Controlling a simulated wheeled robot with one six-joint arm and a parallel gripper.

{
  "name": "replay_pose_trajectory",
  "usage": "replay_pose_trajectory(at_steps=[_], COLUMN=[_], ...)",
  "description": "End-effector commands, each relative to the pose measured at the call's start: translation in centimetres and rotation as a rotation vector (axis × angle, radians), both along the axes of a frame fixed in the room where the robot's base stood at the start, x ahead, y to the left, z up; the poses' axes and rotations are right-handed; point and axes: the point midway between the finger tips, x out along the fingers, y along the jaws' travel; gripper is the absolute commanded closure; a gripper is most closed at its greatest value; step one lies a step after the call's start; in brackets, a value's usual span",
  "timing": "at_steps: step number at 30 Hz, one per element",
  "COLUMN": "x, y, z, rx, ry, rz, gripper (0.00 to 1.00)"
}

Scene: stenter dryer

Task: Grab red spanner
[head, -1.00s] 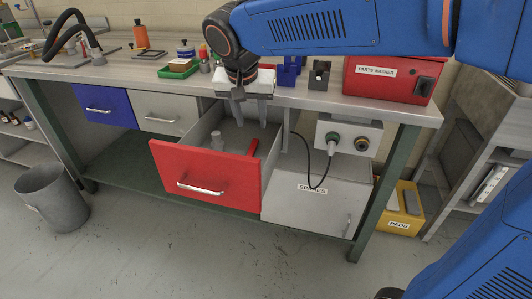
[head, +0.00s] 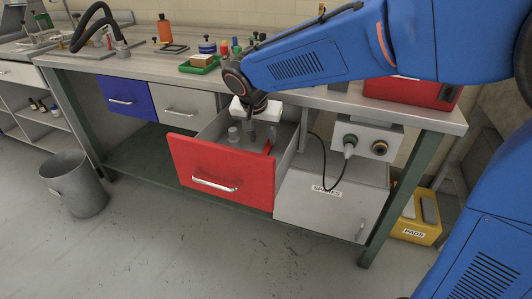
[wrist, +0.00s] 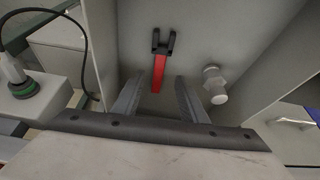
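The red spanner (wrist: 158,72) lies on the floor of the open drawer, its dark forked end pointing away from my gripper in the wrist view. In the head view the spanner (head: 267,147) shows as a small red piece near the drawer's right side. My gripper (wrist: 157,84) is open, with its two fingers apart on either side of the spanner's red handle in the picture. I cannot tell the height left between fingertips and handle. In the head view my gripper (head: 261,132) reaches down into the drawer. The red-fronted drawer (head: 222,178) is pulled out.
A grey bolt-like fitting (wrist: 214,84) lies in the drawer, right of the spanner in the wrist view. The drawer walls stand close around my gripper. A socket box (head: 362,140) with a black cable is beside the drawer.

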Motion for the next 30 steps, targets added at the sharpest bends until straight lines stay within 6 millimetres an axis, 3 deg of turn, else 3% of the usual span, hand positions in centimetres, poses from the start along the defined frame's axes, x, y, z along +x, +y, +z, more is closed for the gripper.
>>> replay_pose_trajectory(at_steps=[8,18,27,30], x=[0.6,1.9,2.1,2.1], y=[-0.2,-0.8,-0.8,-0.8], z=[-1.7,-5.5,-5.9,-5.9], rx=[-0.001,-0.001,0.001,0.0], ry=[0.0,0.001,0.0,0.0], rz=[0.0,-0.002,0.0,0.0], gripper=[0.61,0.61,0.61,0.82])
